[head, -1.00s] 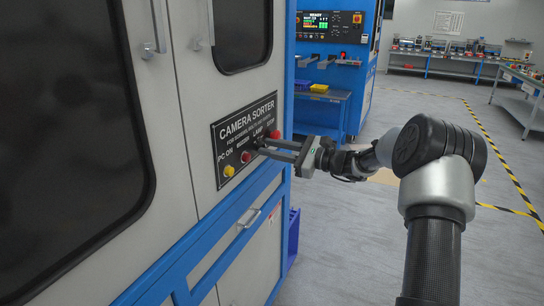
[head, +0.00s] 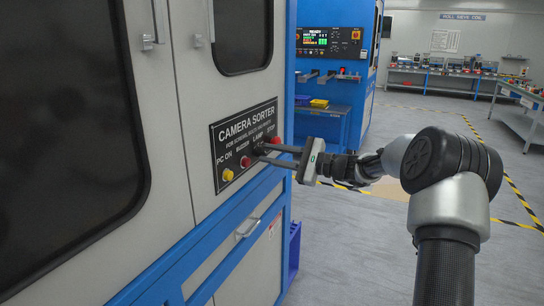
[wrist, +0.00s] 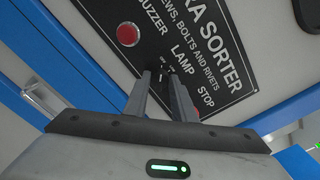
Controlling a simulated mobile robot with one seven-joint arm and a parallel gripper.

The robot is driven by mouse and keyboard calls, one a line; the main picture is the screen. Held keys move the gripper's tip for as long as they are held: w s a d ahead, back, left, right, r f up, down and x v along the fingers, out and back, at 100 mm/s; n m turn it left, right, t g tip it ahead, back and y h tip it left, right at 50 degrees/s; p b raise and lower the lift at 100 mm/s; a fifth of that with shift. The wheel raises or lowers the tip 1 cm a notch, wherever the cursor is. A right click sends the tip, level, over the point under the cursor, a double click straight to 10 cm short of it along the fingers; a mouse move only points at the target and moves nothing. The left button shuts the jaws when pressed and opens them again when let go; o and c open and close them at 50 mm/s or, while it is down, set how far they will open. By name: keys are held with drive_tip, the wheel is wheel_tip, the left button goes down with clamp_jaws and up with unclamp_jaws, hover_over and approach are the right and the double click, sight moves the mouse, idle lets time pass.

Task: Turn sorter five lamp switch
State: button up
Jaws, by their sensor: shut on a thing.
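The black sorter panel (head: 245,132), lettered CAMERA SORTER, is on the grey machine front. It carries the labels PC ON, BUZZER, LAMP and STOP. My gripper (head: 261,153) reaches it from the right, with its fingertips at the LAMP position. In the wrist view the small dark lamp switch (wrist: 163,72) sits between the fingertips, below the LAMP label, and the jaws are shut on it. The fingers mostly hide the switch in the head view. The gripper body is rolled relative to the panel lettering.
A yellow button (head: 227,175) and a red buzzer button (head: 245,162) are left of the fingers. The red stop button (head: 276,141) is close on the right, partly behind a finger in the wrist view. A drawer handle (head: 248,228) is below. Open floor lies right.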

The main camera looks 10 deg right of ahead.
drive_tip(key=o, duration=1.1)
drive_tip(key=shift+c, duration=0.2)
drive_tip(key=shift+d, duration=0.1)
drive_tip(key=p+v, duration=0.2)
drive_tip(key=v, duration=1.5)
drive_tip(key=shift+s+p, duration=0.15)
drive_tip(key=shift+p, duration=0.2)
